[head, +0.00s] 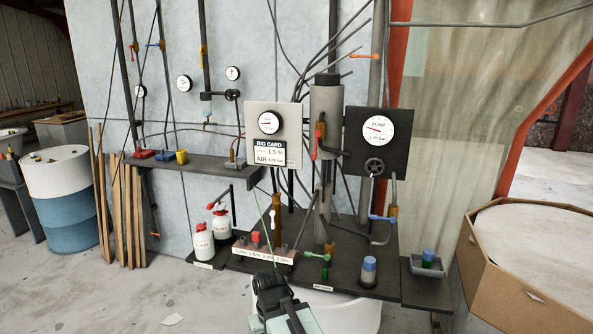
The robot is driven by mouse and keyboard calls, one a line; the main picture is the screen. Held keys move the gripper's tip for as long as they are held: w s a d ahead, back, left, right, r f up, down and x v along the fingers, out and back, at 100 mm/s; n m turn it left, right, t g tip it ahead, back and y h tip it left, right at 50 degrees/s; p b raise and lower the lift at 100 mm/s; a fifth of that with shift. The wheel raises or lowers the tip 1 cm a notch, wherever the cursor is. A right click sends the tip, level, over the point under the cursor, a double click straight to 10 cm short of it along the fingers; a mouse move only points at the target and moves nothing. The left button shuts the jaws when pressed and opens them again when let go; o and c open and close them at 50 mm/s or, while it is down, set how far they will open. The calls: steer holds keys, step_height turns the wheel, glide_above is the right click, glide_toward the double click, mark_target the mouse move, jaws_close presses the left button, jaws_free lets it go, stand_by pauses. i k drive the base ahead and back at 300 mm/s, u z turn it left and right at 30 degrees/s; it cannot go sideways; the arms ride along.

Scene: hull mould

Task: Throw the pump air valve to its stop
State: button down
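No label that I can read names the pump air valve. A red lever handle (314,146) stands upright on the grey cylinder (326,110). A black handwheel (374,166) sits under the round PUMP gauge (379,129) on the black panel. A blue lever (382,219) sticks out to the left from a pipe at the lower right. A green lever (317,256) lies low, near the front of the dark bench. My gripper (266,278) is at the bottom centre, in front of the bench and apart from these handles. Its fingers are too dark to read.
A blue-capped jar (369,271) and a tray (421,266) are to the right. Hoses hang around the cylinder. The floor at front left is mostly clear.

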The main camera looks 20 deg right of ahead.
mark_target(318, 132)
steer(key=u, duration=3.6)
steer(key=k, duration=0.9)
steer(key=z, duration=1.5)
steer(key=i, duration=1)
